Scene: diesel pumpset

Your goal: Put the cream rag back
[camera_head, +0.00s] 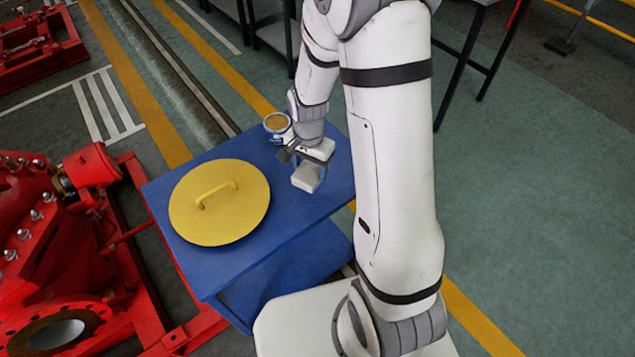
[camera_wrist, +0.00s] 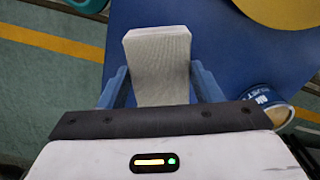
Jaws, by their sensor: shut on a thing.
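The cream rag (camera_head: 306,178) is a pale, block-shaped folded cloth near the right back part of the blue table. In the wrist view the rag (camera_wrist: 158,62) stands between the two blue fingers of my gripper (camera_wrist: 160,82) and sticks out past their tips. My gripper (camera_head: 314,162) is shut on the rag and points down over the blue table (camera_head: 262,238). I cannot tell whether the rag's lower end touches the table top.
A round yellow lid (camera_head: 225,210) with a handle lies on the left of the table. A blue-and-white tin (camera_head: 279,127) stands at the back edge, close to my wrist. Red pump machinery (camera_head: 75,235) is at the left. Blue table surface is bare at the front.

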